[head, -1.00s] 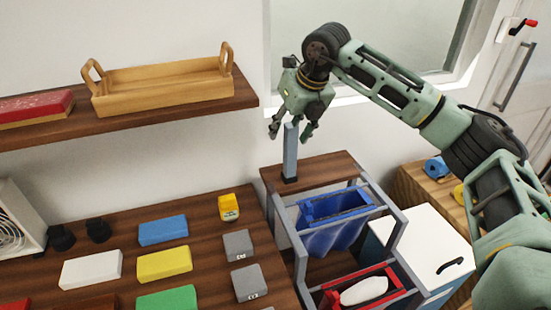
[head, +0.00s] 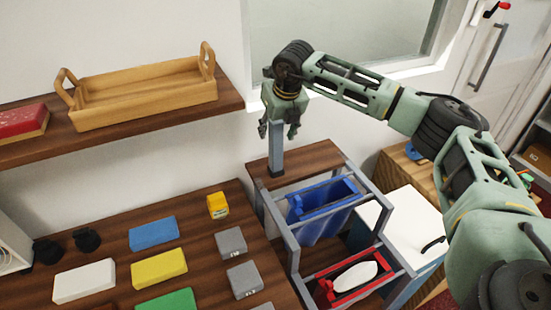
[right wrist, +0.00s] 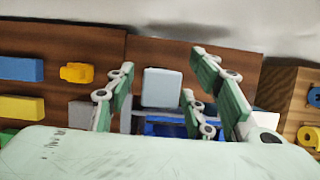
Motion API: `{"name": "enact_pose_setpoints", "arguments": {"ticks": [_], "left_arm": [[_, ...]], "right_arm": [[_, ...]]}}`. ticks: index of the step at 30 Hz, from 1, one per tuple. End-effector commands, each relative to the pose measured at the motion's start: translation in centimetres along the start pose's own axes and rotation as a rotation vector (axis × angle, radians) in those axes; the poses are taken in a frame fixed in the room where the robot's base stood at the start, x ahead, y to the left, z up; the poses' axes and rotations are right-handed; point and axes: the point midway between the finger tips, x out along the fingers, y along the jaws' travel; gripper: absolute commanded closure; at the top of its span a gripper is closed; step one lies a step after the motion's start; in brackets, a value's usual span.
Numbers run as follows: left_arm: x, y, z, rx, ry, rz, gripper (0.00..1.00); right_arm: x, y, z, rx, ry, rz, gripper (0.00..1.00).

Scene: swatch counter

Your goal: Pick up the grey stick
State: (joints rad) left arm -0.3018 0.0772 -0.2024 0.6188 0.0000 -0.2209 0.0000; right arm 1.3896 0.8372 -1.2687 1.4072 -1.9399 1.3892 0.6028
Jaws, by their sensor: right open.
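The grey stick (head: 276,150) stands upright on a small dark base on the wooden top of the rack (head: 310,158). My right gripper (head: 277,131) is above it, fingers pointing down, open, with the stick's upper end between or just behind the fingers. In the right wrist view the stick's pale top (right wrist: 162,87) shows between the spread fingers of the gripper (right wrist: 165,95), with gaps on both sides. Whether a finger touches it cannot be told. My left gripper is in neither view.
A blue bin (head: 322,205) and a red bin (head: 350,283) hang in the rack's frame. Coloured blocks, among them a yellow one (head: 158,268), lie on the table to the left. A wooden tray (head: 150,103) sits on the shelf. A white cabinet (head: 410,222) stands right of the rack.

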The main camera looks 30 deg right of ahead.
Motion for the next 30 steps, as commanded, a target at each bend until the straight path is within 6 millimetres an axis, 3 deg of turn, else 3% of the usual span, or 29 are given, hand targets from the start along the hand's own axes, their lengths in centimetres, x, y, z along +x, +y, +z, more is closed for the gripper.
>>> {"name": "enact_pose_setpoints", "arguments": {"ticks": [5, 21, 30], "left_arm": [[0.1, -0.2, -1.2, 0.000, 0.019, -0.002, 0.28], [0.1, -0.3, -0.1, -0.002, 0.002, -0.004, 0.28], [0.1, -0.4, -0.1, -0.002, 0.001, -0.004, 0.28]], "right_arm": [[0.0, 0.0, 0.0, 0.000, 0.000, 0.000, 0.52], [0.0, 0.0, 0.0, 0.000, 0.000, 0.000, 1.00], [-0.1, 0.0, 0.1, 0.000, -0.002, 0.001, 1.00]]}}
